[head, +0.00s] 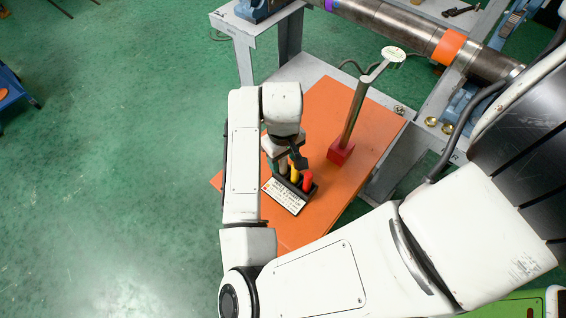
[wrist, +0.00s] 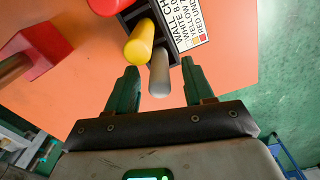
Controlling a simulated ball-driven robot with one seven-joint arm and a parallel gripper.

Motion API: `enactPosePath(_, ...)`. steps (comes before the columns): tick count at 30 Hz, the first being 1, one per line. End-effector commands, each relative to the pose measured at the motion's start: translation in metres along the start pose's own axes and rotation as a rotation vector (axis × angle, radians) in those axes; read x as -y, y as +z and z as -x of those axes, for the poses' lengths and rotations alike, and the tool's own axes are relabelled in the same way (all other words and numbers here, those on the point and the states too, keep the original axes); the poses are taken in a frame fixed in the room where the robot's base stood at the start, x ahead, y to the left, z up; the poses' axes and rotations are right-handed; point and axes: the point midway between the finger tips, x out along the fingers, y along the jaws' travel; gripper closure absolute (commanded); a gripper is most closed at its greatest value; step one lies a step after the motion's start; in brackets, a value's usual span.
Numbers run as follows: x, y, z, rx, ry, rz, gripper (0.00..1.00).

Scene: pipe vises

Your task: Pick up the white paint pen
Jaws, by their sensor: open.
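The white paint pen looks light grey in the wrist view (wrist: 159,75) and stands in a black holder (wrist: 166,38) beside a yellow pen (wrist: 140,42) and a red pen (wrist: 106,5). My gripper (wrist: 160,68) is open, with one green finger on each side of the white pen's end. I cannot tell whether either finger touches it. In the head view my gripper (head: 289,158) is over the holder, the yellow pen (head: 294,174) and the red pen (head: 308,183) show, and the white pen (head: 283,166) is mostly hidden.
A label card (head: 285,196) fronts the holder on an orange tabletop (head: 325,105). A metal post on a red base (head: 341,152) stands close to the right. A large pipe (head: 400,30) lies in vises behind. Green floor at left is open.

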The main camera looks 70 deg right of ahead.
Motion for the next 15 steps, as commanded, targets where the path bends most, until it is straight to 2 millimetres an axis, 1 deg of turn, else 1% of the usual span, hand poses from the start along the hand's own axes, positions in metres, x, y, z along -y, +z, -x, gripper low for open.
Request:
enactPosePath(3, 0.001, 0.0, -0.016, 0.002, 0.0, 0.004, 0.48)
enactPosePath(6, 0.0, 0.0, -0.023, 0.001, 0.001, 0.003, 0.48)
enactPosePath(14, 0.0, 0.0, -0.026, 0.0, 0.0, 0.002, 0.48)
enactPosePath(15, 0.0, 0.0, -0.025, 0.0, 0.0, 0.002, 0.52)
